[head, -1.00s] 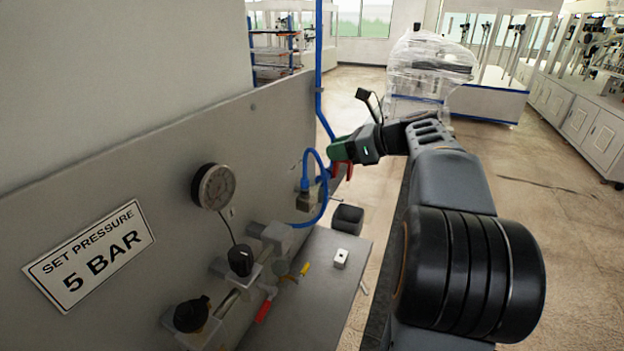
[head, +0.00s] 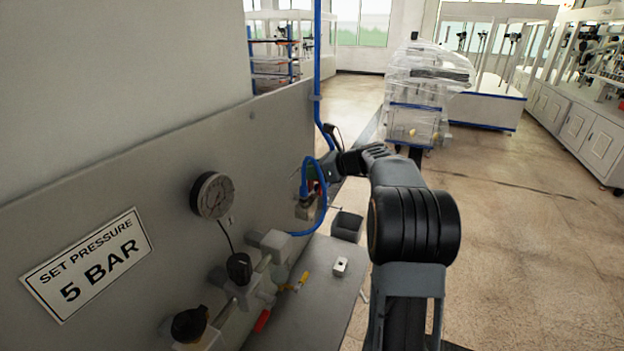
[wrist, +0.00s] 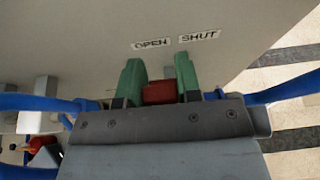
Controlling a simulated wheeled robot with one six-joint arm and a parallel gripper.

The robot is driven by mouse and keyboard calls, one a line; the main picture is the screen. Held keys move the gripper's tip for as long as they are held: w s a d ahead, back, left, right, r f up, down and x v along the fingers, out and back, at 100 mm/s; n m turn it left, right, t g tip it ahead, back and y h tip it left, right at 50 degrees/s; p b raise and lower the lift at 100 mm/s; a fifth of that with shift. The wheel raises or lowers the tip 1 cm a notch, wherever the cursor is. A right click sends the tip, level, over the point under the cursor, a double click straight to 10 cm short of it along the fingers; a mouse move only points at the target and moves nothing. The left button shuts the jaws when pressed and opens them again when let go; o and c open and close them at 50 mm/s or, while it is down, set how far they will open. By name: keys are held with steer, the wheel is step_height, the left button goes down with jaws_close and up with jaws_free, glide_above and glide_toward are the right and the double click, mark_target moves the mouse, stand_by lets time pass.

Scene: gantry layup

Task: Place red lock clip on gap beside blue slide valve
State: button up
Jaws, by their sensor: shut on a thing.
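My gripper (wrist: 160,88) shows in the wrist view with green fingers on either side of a red block-like part, the red lock clip (wrist: 158,93). The gripper is shut on the clip. In the wrist view it faces a grey panel bearing OPEN and SHUT labels (wrist: 175,41). In the head view my gripper (head: 314,178) is at the panel's far end, behind a loop of blue hose, and only small bits of green and red show. I cannot make out the blue slide valve or the gap, nor whether the clip touches the panel.
The panel (head: 150,165) carries a pressure gauge (head: 212,195), a 5 BAR sign (head: 88,264) and black knobs. Blue hose (head: 322,205) loops close around my gripper. A grey shelf (head: 310,310) below holds a small white block (head: 341,266). A dark bin (head: 347,226) stands beyond it.

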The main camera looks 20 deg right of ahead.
steer(key=shift+f, duration=1.5)
steer(key=shift+f, duration=0.15)
steer(key=o, duration=0.9)
